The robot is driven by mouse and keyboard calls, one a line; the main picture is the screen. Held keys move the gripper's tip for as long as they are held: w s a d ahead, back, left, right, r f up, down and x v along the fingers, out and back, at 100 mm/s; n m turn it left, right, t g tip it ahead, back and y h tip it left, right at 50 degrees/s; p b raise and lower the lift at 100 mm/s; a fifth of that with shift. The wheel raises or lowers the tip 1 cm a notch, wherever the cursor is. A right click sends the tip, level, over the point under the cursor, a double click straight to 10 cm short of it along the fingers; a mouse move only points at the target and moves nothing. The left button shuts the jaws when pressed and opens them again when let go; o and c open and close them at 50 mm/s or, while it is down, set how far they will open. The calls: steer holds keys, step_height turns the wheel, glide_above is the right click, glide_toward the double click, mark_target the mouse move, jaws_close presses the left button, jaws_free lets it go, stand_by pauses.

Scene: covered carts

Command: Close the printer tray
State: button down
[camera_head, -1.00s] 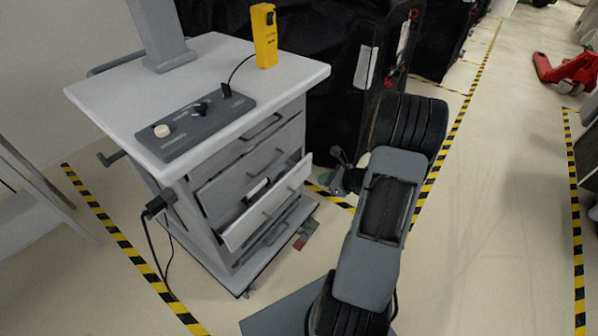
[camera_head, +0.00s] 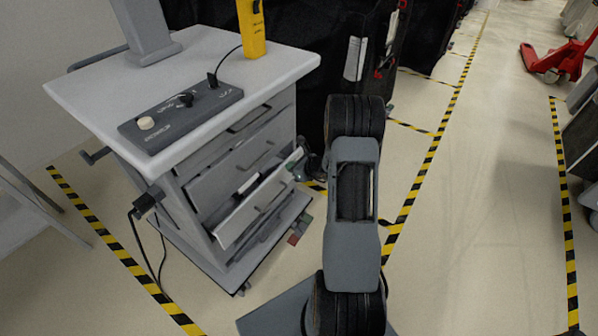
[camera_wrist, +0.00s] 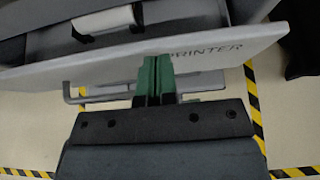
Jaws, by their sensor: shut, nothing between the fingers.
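The printer tray (camera_head: 255,208) is a pale grey drawer standing partly pulled out of the grey cart, below another drawer. In the wrist view its front panel (camera_wrist: 100,75) runs across the picture and carries the word PRINTER. A white roll (camera_wrist: 103,20) lies inside the tray. My gripper (camera_wrist: 155,62) has green fingers held together, with nothing between them. The fingertips overlap the tray's front panel next to the lettering; I cannot tell whether they touch it. In the head view my gripper (camera_head: 302,165) is at the panel's right end, partly hidden by my arm.
The cart top (camera_head: 95,90) bears a dark control panel (camera_head: 180,118) and a yellow handheld device (camera_head: 251,28). A black covered cart (camera_head: 320,60) stands behind. A cable hangs at the cart's left. Striped floor tape borders open floor at right; a red pallet jack (camera_head: 560,58) is far off.

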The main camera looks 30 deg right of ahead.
steer(key=shift+w+a, duration=0.15)
steer(key=shift+w, duration=0.15)
steer(key=w, duration=0.1)
steer(key=w+a, duration=0.1)
steer(key=w+b, duration=0.1)
steer(key=shift+w+a+f, duration=0.1)
steer(key=shift+w+a, duration=0.15)
steer(key=shift+a, duration=0.05)
steer(key=shift+w+a+r, duration=0.15)
steer(key=shift+w+r, duration=0.05)
steer(key=shift+w, duration=0.15)
